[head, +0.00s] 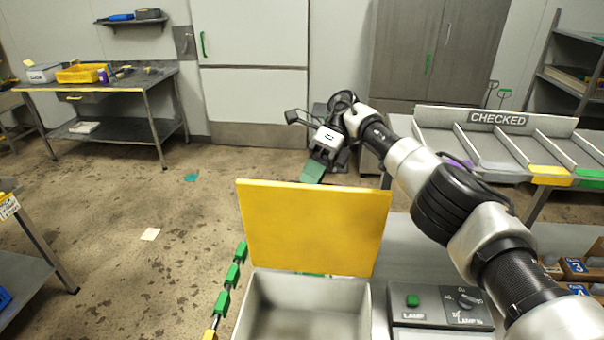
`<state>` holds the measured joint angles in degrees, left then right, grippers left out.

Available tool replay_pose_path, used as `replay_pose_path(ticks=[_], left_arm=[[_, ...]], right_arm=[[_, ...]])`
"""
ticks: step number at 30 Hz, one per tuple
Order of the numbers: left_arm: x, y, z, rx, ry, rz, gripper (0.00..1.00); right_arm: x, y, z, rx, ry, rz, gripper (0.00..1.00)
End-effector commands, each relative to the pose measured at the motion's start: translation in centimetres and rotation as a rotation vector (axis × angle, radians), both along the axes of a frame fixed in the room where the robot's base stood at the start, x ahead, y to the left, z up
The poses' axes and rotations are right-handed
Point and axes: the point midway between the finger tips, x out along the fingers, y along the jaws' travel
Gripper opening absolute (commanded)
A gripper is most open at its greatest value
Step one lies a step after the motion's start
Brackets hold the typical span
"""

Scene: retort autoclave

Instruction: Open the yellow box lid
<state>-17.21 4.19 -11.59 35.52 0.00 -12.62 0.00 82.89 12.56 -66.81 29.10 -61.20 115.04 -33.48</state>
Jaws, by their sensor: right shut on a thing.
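The yellow lid (314,228) stands raised at the far edge of a grey box (250,310), in the lower middle of the head view. The part of the box interior in view looks empty. My right arm reaches in from the right, and my right gripper (318,163) is beyond and above the lid's top edge. It is shut on a flat dark green piece (312,173) whose lower end comes close to the lid's top edge. I cannot tell whether that piece touches the lid. My left gripper is not in view.
A panel with a green button (412,300) and a knob (465,301) is right of the box. A row of green blocks (232,276) runs along its left. A divided CHECKED rack (490,150) stands behind my right arm. The floor at left is mostly clear.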

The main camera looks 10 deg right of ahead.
Motion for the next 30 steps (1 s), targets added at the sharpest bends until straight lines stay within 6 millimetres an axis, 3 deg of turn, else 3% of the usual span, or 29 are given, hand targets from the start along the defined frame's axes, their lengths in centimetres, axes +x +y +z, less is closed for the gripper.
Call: replay_pose_path(ticks=[1,12,13,17,30], left_arm=[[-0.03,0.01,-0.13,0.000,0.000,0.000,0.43],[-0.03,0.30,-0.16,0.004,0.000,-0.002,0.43],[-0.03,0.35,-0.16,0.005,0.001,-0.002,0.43],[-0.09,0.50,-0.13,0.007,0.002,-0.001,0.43],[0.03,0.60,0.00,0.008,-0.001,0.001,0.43]], right_arm=[[-0.13,-0.18,-1.59,-0.022,0.017,-0.004,0.00],[-0.13,-0.16,-1.63,-0.021,0.018,-0.002,0.00],[-0.14,-0.15,-1.64,-0.021,0.018,-0.002,0.19],[-0.15,-0.14,-1.58,-0.020,0.018,-0.001,0.39],[-0.10,-0.12,-0.72,-0.014,0.014,0.001,0.40]])
